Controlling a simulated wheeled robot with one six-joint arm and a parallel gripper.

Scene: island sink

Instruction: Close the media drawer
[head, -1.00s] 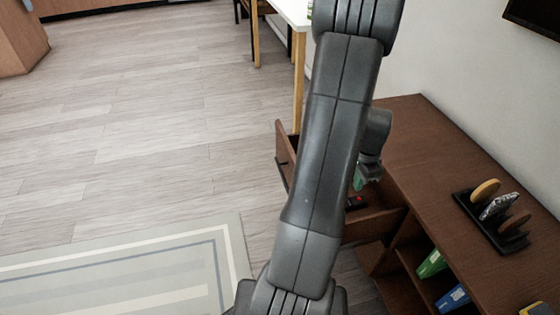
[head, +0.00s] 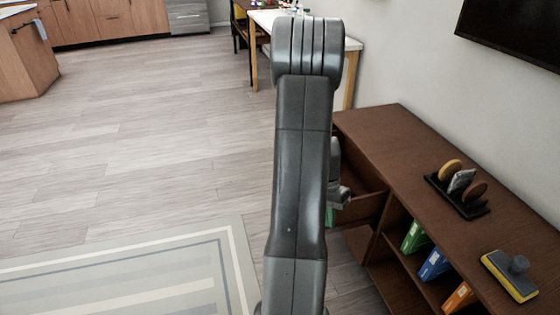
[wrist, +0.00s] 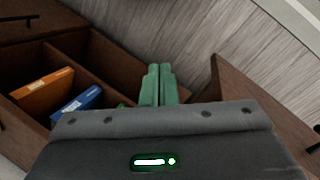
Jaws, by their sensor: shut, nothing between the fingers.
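The media drawer (head: 368,206) stands pulled out from the left side of the brown media cabinet (head: 405,135) in the head view. My arm hides its front panel there. In the wrist view a brown panel (wrist: 262,108) with a dark handle at the right edge appears to be the drawer front. My gripper shows in the wrist view as two green fingers (wrist: 158,72) pressed together, with nothing between them. The fingers point past open cabinet compartments, to the left of the panel. I cannot tell whether they touch the drawer. In the head view my arm mostly hides the gripper.
Green, blue and orange binders (head: 434,264) stand in the cabinet's open shelves. A dark holder with round items (head: 458,190) and a yellow-edged brush (head: 511,275) sit on top. A white table (head: 350,45) stands behind. The floor and striped rug (head: 130,270) at left are clear.

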